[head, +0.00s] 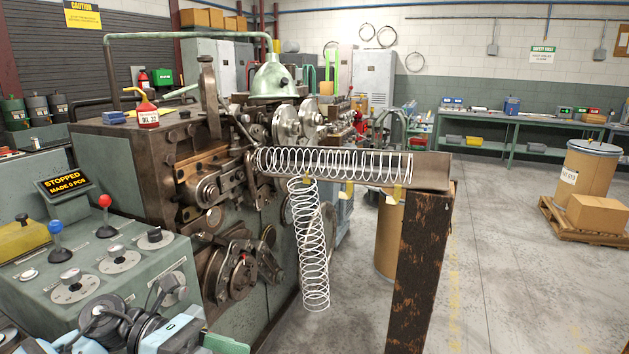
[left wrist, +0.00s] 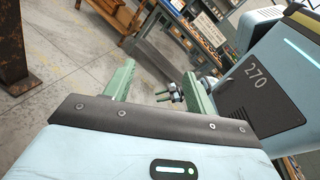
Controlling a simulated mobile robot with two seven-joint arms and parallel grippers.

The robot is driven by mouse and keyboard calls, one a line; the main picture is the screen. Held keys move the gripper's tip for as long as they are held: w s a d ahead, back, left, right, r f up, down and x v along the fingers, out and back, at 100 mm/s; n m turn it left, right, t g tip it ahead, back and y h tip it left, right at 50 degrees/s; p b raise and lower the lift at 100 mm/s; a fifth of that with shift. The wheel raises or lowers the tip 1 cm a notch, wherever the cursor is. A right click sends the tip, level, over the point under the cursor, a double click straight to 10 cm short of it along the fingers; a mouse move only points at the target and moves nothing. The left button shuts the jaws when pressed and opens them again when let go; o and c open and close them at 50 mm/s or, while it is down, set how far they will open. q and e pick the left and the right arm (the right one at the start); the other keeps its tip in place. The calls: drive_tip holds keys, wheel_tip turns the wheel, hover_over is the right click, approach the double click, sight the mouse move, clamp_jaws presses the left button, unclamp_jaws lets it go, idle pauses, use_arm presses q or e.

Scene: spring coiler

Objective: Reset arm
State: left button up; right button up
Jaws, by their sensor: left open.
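My left gripper (left wrist: 158,82) is open in the left wrist view, with its two green fingers spread and nothing held between them. In the head view part of my left arm shows at the bottom left edge, in front of the control panel; a green finger is partly cut off there. The spring coiler (head: 150,175) stands at the left. One long wire spring (head: 335,163) lies level along the metal trough (head: 432,172). A second spring (head: 310,245) hangs down below it. A display (head: 64,184) reads "STOPPED MADE 0 PCS".
The control panel (head: 115,262) carries a blue-knobbed lever (head: 56,232), a red-knobbed lever (head: 104,209) and dials. A rusty post (head: 418,270) holds up the trough. A cardboard box (head: 597,214) lies on a pallet at the right. The floor between is clear.

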use_arm(q)
drive_tip(key=s+a+f+n+t+y+p, duration=0.15)
drive_tip(key=f+n+t, duration=0.4)
drive_tip(key=n, duration=0.65)
drive_tip(key=s+f+n+t+y, duration=0.25)
drive_tip(key=f+n+t, duration=0.35)
drive_tip(key=n, duration=0.5)
drive_tip(key=s+a+f+n+t+y, duration=0.1)
drive_tip(key=f+n+t+y, duration=0.25)
drive_tip(key=n+t, duration=0.65)
drive_tip(key=s+a+f+n+g+y, duration=0.2)
drive_tip(key=s+f+n+g+y, duration=0.1)
drive_tip(key=s+f+n+g, duration=0.2)
drive_tip(key=s+a+f+n+g+y+p, duration=0.1)
drive_tip(key=s+f+n+g, duration=0.4)
drive_tip(key=s+f+n, duration=0.5)
drive_tip(key=s+a+f+y, duration=0.1)
drive_tip(key=s+f+y, duration=0.1)
drive_tip(key=s, duration=0.5)
drive_tip(key=shift+s+a+f+n, duration=0.2)
drive_tip(key=shift+s+f+n, duration=0.1)
drive_tip(key=shift+f, duration=0.35)
use_arm(e)
drive_tip(key=shift+t, duration=0.5)
drive_tip(key=w+r, duration=0.3)
drive_tip(key=r, duration=0.1)
drive_tip(key=shift+d+r, duration=0.1)
drive_tip(key=shift+d, duration=0.15)
